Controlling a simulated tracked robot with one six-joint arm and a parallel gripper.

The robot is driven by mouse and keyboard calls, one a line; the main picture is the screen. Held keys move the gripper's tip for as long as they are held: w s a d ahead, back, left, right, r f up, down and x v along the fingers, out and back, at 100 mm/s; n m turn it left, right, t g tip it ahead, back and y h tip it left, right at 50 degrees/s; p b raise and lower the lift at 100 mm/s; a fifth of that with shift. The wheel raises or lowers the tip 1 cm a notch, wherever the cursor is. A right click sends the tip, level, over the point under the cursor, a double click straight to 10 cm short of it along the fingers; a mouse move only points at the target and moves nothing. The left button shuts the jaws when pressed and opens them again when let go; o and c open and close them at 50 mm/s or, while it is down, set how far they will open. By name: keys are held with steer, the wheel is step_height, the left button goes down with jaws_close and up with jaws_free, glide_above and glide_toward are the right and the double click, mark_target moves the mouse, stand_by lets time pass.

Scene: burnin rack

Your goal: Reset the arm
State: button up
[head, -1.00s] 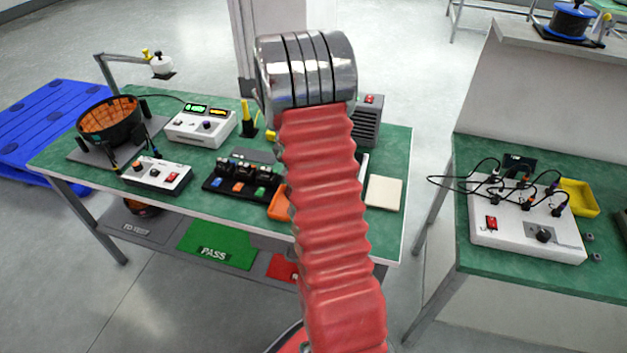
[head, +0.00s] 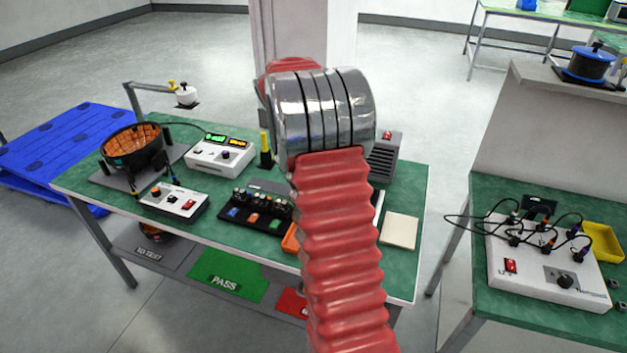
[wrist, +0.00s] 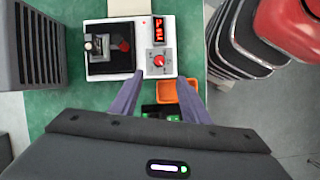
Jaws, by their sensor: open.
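My arm, a red ribbed sleeve with a shiny metal joint, stands upright in the middle of the head view. My gripper is hidden behind it there. In the wrist view my gripper (wrist: 160,77) is open, its two dark fingers apart with nothing held between them. Beyond the fingertips lies a white tester (wrist: 140,45) with a red display, a red knob and a dark socket plate, on the green bench (wrist: 75,93).
An orange tray (wrist: 190,99) lies near the right finger. A grey vented box (wrist: 33,50) stands at left. The head view shows a dark bowl feeder (head: 133,147), white meter (head: 220,157), module rack (head: 255,210) and, on the right bench, a wired white box (head: 545,265).

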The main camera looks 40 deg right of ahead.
stand_by(0.5)
steer(key=s+a+r+m+t, duration=0.1)
steer(key=s+a+r+t, duration=0.2)
steer(key=a, duration=0.8)
steer(key=s+a+r+m+t+y, duration=0.1)
steer(key=s+a+r+t, duration=0.2)
steer(key=s+a, duration=0.5)
steer(key=s+a+r+m+t, duration=0.1)
steer(key=s+a+r+t, duration=0.2)
steer(key=a, duration=1.1)
steer(key=s, duration=0.3)
steer(key=shift+r+t+y, duration=0.15)
steer(key=shift+t+y, duration=0.25)
